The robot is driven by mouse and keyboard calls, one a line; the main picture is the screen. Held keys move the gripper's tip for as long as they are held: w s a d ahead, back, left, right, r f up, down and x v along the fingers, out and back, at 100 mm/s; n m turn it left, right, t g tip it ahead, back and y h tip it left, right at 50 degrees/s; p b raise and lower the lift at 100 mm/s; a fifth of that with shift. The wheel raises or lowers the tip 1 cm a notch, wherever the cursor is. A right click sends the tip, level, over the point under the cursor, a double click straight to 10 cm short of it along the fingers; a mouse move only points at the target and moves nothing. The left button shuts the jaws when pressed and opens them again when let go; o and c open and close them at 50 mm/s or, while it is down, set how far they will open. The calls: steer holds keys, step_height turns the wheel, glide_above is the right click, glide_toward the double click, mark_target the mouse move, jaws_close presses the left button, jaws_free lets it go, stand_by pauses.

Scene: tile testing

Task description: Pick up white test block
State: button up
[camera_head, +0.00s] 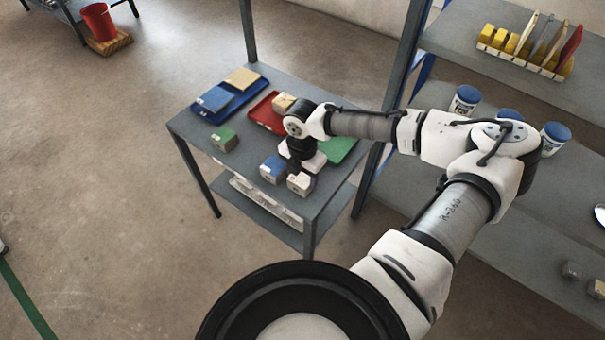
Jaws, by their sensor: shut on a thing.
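The white test block (300,185) is a small pale cube with greyish sides near the front edge of the grey metal table (330,195). My gripper (303,172) points down over the table, right at this block. Its white hand shows just above and behind the block. The fingers are small and mostly hidden, but the gripper is shut on the block. I cannot tell whether the block touches the tabletop or is slightly raised.
A blue block (272,168) stands close to the left. A green block (224,139) is farther left. Blue (208,112), red (262,112) and green (340,146) trays lie behind. A shelf (480,75) with jars and tiles stands right.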

steer(key=shift+r+p, duration=0.7)
steer(key=shift+r, duration=1.2)
